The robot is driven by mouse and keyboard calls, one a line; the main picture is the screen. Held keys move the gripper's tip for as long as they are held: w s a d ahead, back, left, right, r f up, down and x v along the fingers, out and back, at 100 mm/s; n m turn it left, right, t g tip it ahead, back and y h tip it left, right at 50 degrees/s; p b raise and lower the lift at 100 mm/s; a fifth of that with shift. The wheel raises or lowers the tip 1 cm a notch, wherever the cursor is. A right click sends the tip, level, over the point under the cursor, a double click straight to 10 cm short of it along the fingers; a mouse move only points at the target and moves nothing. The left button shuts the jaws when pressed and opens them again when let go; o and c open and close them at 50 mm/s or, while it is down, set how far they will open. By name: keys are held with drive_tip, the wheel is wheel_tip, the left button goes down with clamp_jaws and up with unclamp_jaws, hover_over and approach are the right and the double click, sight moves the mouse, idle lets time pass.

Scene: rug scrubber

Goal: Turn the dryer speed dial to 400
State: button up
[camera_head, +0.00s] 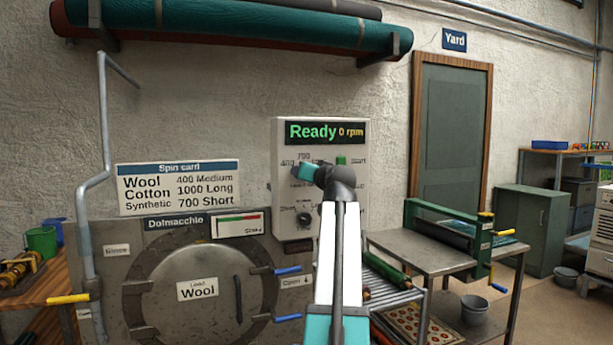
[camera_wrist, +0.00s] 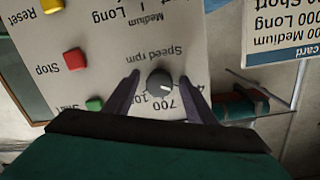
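My gripper (camera_wrist: 160,77) is open, with one finger on each side of the dial and a visible gap at both sides. The dial's white mark points to the right in the wrist view, roughly towards the partly hidden 400 label; the exact setting is hard to tell. In the head view my gripper (camera_head: 308,172) covers the dial.
Start (camera_wrist: 94,104), Stop (camera_wrist: 75,60) and Reset (camera_wrist: 52,5) buttons sit beside the dial. A lower knob (camera_head: 303,219) is on the panel. The spin card (camera_head: 178,187) lists Wool 400 Medium. The round dryer door (camera_head: 205,265) has a "Wool" load label.

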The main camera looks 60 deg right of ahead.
drive_tip(key=v, duration=1.3)
drive_tip(key=shift+s+a+b, duration=0.3)
drive_tip(key=shift+b, duration=0.05)
drive_tip(key=shift+r, duration=0.1)
idle(0.3)
